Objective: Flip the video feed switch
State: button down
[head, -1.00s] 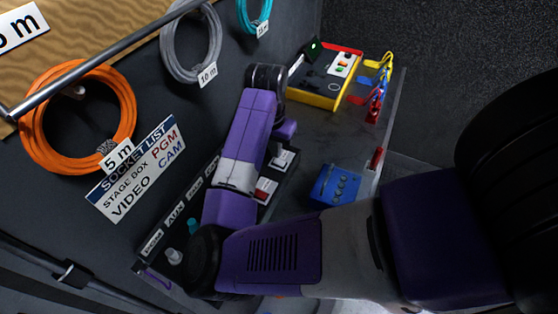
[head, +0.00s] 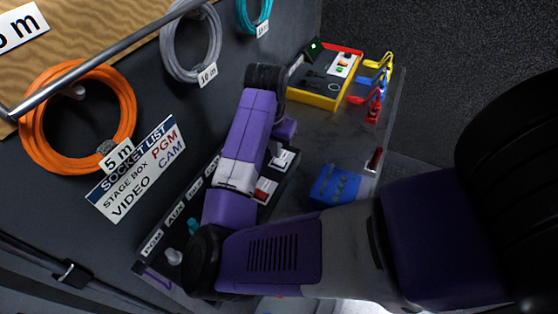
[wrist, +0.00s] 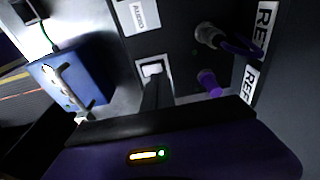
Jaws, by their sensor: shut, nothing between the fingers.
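A dark panel with a row of white labels (head: 152,243) lies partly under my arm in the head view. A red switch with a white plate (head: 265,190) and another white plate (head: 283,158) show beside my forearm. In the wrist view, a label reading AUDIO (wrist: 139,16) is above a white-framed switch (wrist: 152,68). My gripper (wrist: 155,82) is shut and empty, its dark fingers at this white frame. I cannot tell whether they touch it. No label naming the video feed is readable on the panel. The fingers are hidden in the head view.
A blue box (head: 336,184) and a yellow-and-red box (head: 325,78) stand on the grey worktop (head: 325,135). Red, blue and yellow clips (head: 376,88) lie at its edge. Coiled cables, including an orange one (head: 35,125), hang on the wall by a SOCKET LIST sign (head: 135,165).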

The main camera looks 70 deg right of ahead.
aim_at(276, 160)
jog(key=shift+f+b, duration=0.6)
jog(key=shift+f, duration=0.3)
dwell(0.9)
jog(key=shift+r, duration=0.1)
notch_tip(276, 160, up, 7)
jog(key=p, duration=0.6)
dwell(0.7)
